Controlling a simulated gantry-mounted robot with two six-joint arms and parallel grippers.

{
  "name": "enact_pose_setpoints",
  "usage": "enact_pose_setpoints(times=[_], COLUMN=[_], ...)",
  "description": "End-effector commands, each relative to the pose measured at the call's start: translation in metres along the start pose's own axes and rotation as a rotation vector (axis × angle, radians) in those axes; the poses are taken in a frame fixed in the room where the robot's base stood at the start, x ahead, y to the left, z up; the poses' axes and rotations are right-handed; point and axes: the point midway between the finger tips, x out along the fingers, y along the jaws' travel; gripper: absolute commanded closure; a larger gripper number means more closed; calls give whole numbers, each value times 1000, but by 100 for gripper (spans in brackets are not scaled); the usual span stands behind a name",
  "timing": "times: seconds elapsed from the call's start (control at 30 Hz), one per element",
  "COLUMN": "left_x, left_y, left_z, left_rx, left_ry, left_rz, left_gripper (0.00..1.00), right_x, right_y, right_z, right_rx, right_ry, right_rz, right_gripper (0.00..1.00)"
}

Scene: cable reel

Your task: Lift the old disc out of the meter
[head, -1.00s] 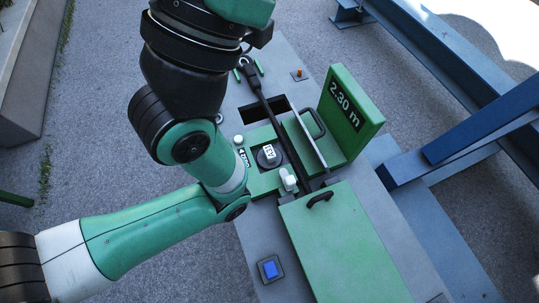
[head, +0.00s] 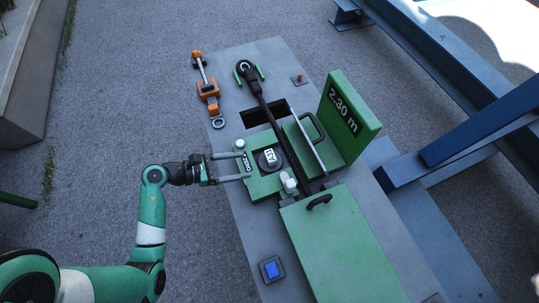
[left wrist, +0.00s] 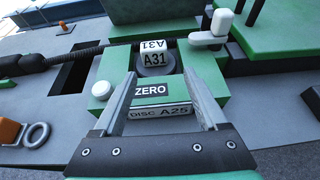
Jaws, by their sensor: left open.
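The green meter (head: 258,187) sits on the grey bench. On it is a dark round disc (head: 265,163) with a white block marked A31 on top; the disc (left wrist: 155,69) and block (left wrist: 152,55) also show in the left wrist view. A ZERO plate (left wrist: 151,89) and a "DISC A25" strip (left wrist: 160,112) are on the near side. My left gripper (head: 246,167) is open and empty at the meter's left edge. In the left wrist view its fingers (left wrist: 160,74) point towards the disc, one on each side, apart from the block. My right gripper is not in view.
A white knob (head: 239,143) is by the meter's upper left corner and a white lever (head: 287,182) at its lower right. A black bar (head: 273,122) passes beside the disc. A green 2.30 m box (head: 345,115) stands right. An orange tool (head: 207,88) lies at upper left.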

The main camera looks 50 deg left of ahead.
Motion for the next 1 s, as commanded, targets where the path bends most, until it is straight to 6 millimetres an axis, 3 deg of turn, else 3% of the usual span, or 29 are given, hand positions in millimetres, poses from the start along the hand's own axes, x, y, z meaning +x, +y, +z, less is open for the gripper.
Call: enact_pose_setpoints(times=[0.17, 0.5, 0.77, 1.0], left_x=[-4, 52, 64, 104], left_y=[8, 9, 9, 8], left_z=[-2, -2, 0, 3], left_rx=[-11, -7, -7, -6], left_ry=[-2, -5, -5, -5], left_rz=[27, 23, 25, 24], left_gripper=[25, 25, 25, 25], right_x=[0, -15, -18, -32], right_y=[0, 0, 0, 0], right_z=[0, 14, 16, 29], right_rx=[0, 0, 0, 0], right_ry=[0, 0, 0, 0], right_rz=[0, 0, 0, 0], right_gripper=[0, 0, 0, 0])
